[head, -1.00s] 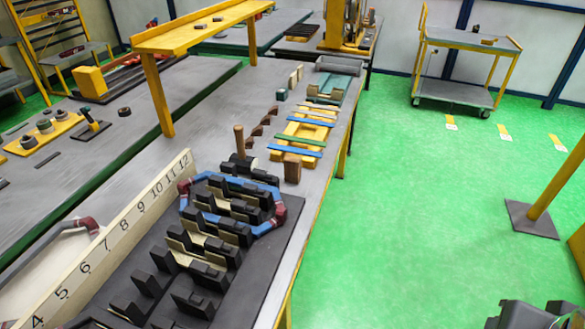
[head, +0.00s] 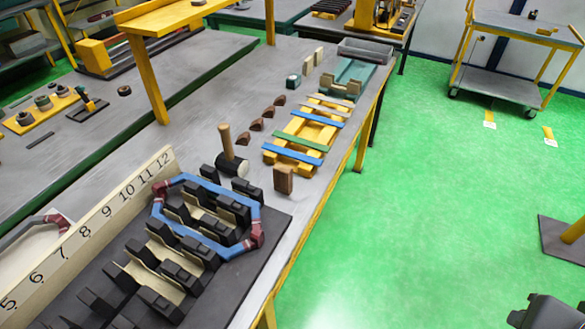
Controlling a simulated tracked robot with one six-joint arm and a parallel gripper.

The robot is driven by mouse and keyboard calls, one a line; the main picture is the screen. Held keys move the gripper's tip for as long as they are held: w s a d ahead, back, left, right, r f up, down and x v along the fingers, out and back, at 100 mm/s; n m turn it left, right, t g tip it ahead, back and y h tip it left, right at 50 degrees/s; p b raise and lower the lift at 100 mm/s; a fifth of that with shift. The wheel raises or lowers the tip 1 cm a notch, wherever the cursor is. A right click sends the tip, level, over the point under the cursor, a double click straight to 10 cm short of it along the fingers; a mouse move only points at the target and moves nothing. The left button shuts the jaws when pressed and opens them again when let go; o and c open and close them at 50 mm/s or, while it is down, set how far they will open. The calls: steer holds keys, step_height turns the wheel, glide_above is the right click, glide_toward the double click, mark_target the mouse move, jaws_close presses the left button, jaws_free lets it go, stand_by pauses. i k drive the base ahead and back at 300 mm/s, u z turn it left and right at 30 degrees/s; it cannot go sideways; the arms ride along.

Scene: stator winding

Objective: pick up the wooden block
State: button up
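The wooden block (head: 284,180) is small and brown, and stands upright on the grey workbench near its right edge. It is just right of a mallet (head: 232,164) with a black head and upright wooden handle, and in front of the yellow frame with blue and green strips. A dark shape (head: 548,312) cut off at the bottom right corner looks like part of my gripper or arm. It is over the green floor, well apart from the block. Its fingers cannot be made out clearly.
The black slotted fixture with a blue coil (head: 206,245) fills the bench nearest me, beside a numbered board (head: 90,235). Several brown wedges (head: 268,112) lie behind the mallet. The yellow frame (head: 303,137) lies behind the block. The green floor (head: 430,220) right of the bench is open.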

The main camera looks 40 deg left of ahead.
mark_target(283, 174)
steer(key=z, duration=0.05)
steer(key=i, duration=2.4)
steer(key=u, duration=2.75)
